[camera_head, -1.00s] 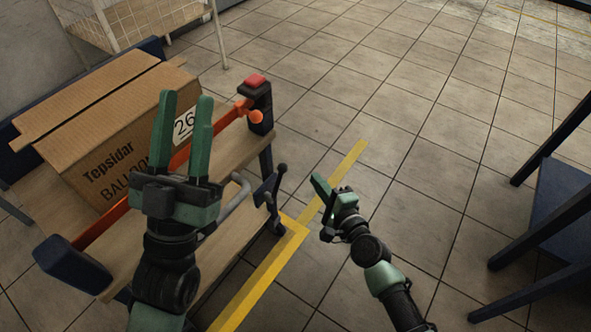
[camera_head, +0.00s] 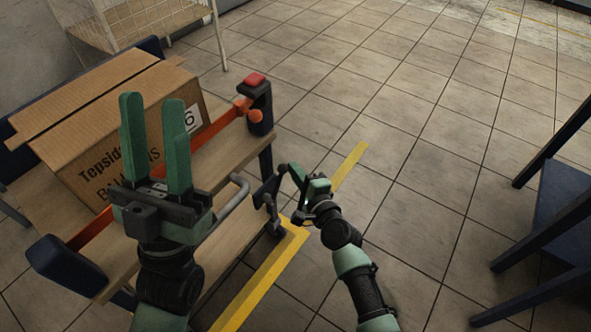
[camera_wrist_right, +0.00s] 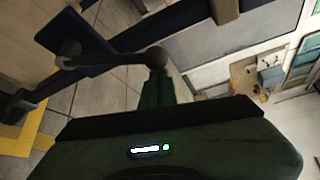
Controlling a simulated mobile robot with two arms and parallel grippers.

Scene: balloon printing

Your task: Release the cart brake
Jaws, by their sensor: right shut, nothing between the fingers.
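The cart (camera_head: 235,158) has wooden shelves and a dark blue frame and stands at the left. Its dark brake lever (camera_head: 267,190) is at the near right corner; in the right wrist view the lever (camera_wrist_right: 105,60) ends in a round knob (camera_wrist_right: 155,57). My right gripper (camera_head: 293,175) is shut and empty, with its fingertips right at the knob. The wrist view shows its green finger (camera_wrist_right: 155,92) close against the knob; I cannot tell whether they touch. My left gripper (camera_head: 157,105) is open and empty, raised in front of the box.
A cardboard box (camera_head: 70,150) stands on the cart behind an orange bar (camera_head: 213,130) with a red-topped post (camera_head: 257,90). A white wire rack (camera_head: 135,25) is behind. A dark blue table or stool (camera_head: 560,200) stands at right. The tiled floor between is clear.

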